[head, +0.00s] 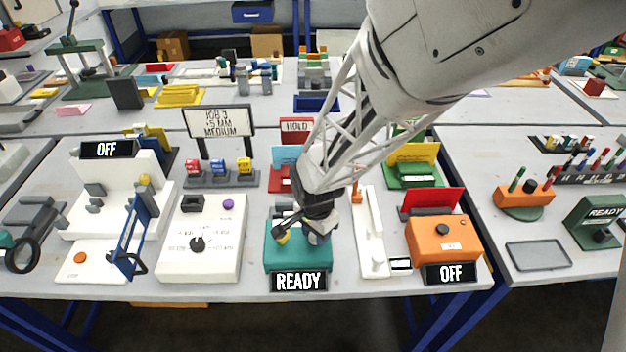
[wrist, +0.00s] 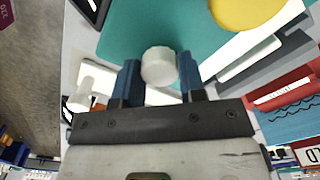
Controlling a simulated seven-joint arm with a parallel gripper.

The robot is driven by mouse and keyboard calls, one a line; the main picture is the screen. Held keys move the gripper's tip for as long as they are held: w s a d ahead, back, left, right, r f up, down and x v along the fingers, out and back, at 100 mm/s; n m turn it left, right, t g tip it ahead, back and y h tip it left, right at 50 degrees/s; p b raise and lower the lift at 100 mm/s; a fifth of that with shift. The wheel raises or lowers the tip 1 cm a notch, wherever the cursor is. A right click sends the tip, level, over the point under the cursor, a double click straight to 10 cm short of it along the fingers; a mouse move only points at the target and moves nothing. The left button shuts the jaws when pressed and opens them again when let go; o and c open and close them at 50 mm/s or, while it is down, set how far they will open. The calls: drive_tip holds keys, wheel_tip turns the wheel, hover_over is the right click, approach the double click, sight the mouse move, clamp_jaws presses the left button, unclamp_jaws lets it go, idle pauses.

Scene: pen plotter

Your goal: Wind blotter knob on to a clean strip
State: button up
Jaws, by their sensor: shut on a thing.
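A teal box (head: 283,258) stands at the front middle of the table with a READY sign (head: 299,281) at its front. My gripper (head: 303,228) is down over its top. In the wrist view the gripper's blue fingers (wrist: 159,68) are on both sides of a pale round knob (wrist: 158,63) on the teal top (wrist: 135,30) and are shut on it. A yellow round part (wrist: 240,10) is beside the knob. In the head view the gripper partly hides the knob. No blotter strip can be clearly made out.
Left of the teal box is a white box (head: 222,258) with a dark dial. To the right are a white narrow stand (head: 369,225) and an orange box (head: 437,243) with an OFF sign (head: 450,273). A job sign (head: 219,122) and a red HOLD card (head: 296,128) stand behind.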

drive_tip(key=shift+m, duration=1.5)
drive_tip(key=o, duration=0.9)
drive_tip(key=shift+r, duration=0.1)
drive_tip(key=shift+r, duration=3.8)
drive_tip(key=shift+r, duration=0.1)
